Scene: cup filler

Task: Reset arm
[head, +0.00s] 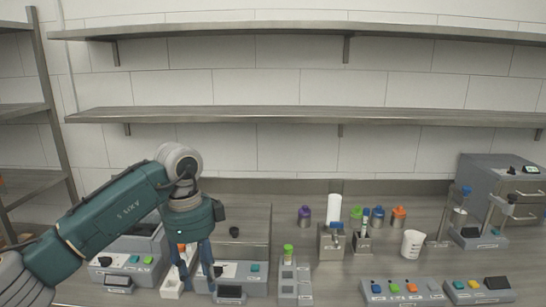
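My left arm comes in from the left, and its gripper (197,274) hangs pointing down over the left part of the counter. Its two fingers are apart, with a gap between them, and I see nothing held there. The fingers are in front of a white tray (172,288) and a grey device, and hide parts of both. I cannot tell whether the fingertips touch anything. My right gripper is not in view.
A grey stand with a green-capped vial (288,250) is right of the gripper. Further right are several coloured bottles, a white cup (412,244) and button panels (402,290). A long shelf (300,114) runs above. Some counter between the stand and panels is clear.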

